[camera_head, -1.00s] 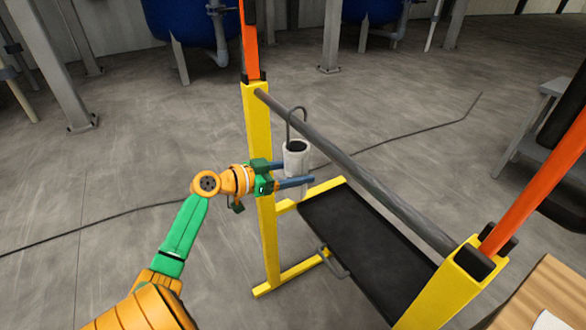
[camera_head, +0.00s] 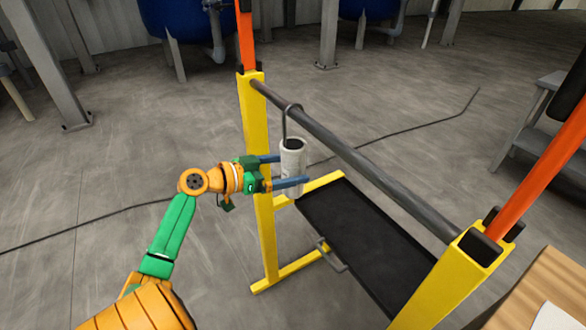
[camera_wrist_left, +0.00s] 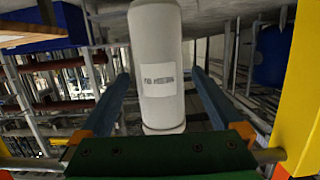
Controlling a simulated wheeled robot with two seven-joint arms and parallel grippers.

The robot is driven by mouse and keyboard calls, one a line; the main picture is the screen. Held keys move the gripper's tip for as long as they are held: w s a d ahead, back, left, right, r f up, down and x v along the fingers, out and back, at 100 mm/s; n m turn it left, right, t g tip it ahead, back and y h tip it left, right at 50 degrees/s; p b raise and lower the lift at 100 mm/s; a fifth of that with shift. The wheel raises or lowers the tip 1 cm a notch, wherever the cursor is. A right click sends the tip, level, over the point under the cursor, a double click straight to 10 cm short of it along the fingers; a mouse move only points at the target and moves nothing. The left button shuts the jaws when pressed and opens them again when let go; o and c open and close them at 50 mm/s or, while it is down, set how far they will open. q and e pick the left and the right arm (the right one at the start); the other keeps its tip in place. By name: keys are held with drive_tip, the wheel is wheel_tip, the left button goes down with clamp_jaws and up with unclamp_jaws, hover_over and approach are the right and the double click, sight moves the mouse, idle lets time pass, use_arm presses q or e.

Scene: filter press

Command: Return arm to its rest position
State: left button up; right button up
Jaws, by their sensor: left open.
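My left gripper (camera_head: 290,172) is open. Its two blue fingers lie on either side of a white cylinder (camera_head: 292,163) with a dark top opening and a hook. The hook (camera_head: 286,118) loops up over the dark rail (camera_head: 350,155), and the cylinder hangs below it, nearly upright. In the left wrist view the cylinder (camera_wrist_left: 158,50) stands between the spread fingers with a gap on each side, its printed label facing the camera. My right gripper is not in view.
A yellow frame (camera_head: 254,140) with orange uprights carries the rail. A black tray (camera_head: 365,240) lies low inside it. A wooden surface (camera_head: 535,295) is at the lower right. Blue tanks (camera_head: 185,15) stand behind. The floor left of the frame is mostly clear, with a cable across it.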

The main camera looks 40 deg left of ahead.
use_arm(q)
drive_tip(key=b+v, duration=0.1)
drive_tip(key=v, duration=0.4)
drive_tip(key=shift+s+a, duration=0.1)
drive_tip(key=shift+s, duration=0.2)
drive_tip(key=s+d+f+g, duration=0.2)
drive_tip(key=d+f+g, duration=0.25)
drive_tip(key=f, duration=0.45)
drive_tip(key=s+d+f+g, duration=0.3)
drive_tip(key=d+f, duration=0.3)
drive_tip(key=f, duration=0.3)
drive_tip(key=s+d+f+n+g+y, duration=0.1)
drive_tip(key=s+d+f+g+y, duration=0.4)
drive_tip(key=s+d, duration=0.55)
wheel_tip(320, 180, down, 10)
drive_tip(key=h+p, duration=0.1)
drive_tip(key=p, duration=0.1)
drive_tip(key=s+a+f+g+p, duration=0.1)
drive_tip(key=s+f+p, duration=0.1)
drive_tip(key=s+f, duration=1)
drive_tip(key=shift+s+a+f, duration=0.4)
drive_tip(key=shift+s, duration=0.4)
